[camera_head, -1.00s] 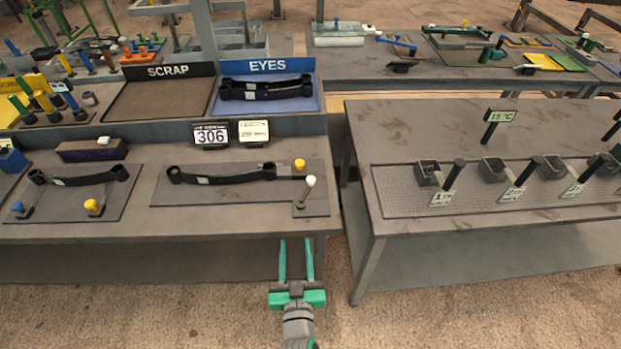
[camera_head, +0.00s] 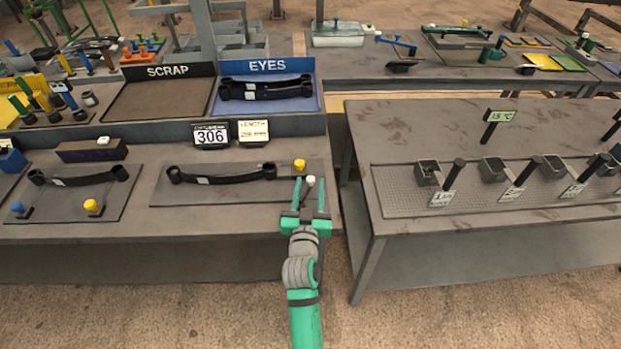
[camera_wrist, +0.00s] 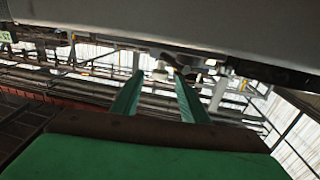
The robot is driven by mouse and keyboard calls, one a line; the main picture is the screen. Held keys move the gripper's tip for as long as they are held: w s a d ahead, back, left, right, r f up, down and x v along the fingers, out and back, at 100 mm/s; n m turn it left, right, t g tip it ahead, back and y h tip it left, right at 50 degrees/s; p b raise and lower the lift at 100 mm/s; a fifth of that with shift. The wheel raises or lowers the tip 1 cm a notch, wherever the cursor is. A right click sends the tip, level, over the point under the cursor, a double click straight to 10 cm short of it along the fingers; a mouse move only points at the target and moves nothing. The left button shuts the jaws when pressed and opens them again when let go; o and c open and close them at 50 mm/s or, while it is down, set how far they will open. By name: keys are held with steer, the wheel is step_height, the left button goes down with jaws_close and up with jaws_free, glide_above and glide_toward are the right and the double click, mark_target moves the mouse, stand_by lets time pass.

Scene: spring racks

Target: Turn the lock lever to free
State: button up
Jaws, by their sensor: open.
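The lock lever with a white knob (camera_head: 310,181) stands at the right end of the plate (camera_head: 258,187) on the left bench. My gripper (camera_head: 311,184) is open, and in the head view its green fingers lie on both sides of the white knob. I cannot tell whether they touch it. The lever's lower part is hidden behind my gripper. A black leaf spring with eyes (camera_head: 222,177) lies on the same plate, left of a yellow knob (camera_head: 299,165). In the wrist view my open fingers (camera_wrist: 160,85) point at a small pale shape, perhaps the knob.
A second plate with a spring (camera_head: 78,181) and blue and yellow knobs is at left. A counter sign reading 306 (camera_head: 211,136) and a length sign (camera_head: 254,133) stand behind. The right bench (camera_head: 420,125) holds several small levers. A gap separates the benches.

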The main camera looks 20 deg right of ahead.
mark_target(311, 182)
steer(key=shift+x, duration=1.75)
steer(key=shift+c, duration=0.6)
jaws_close()
steer(key=shift+d, duration=0.1)
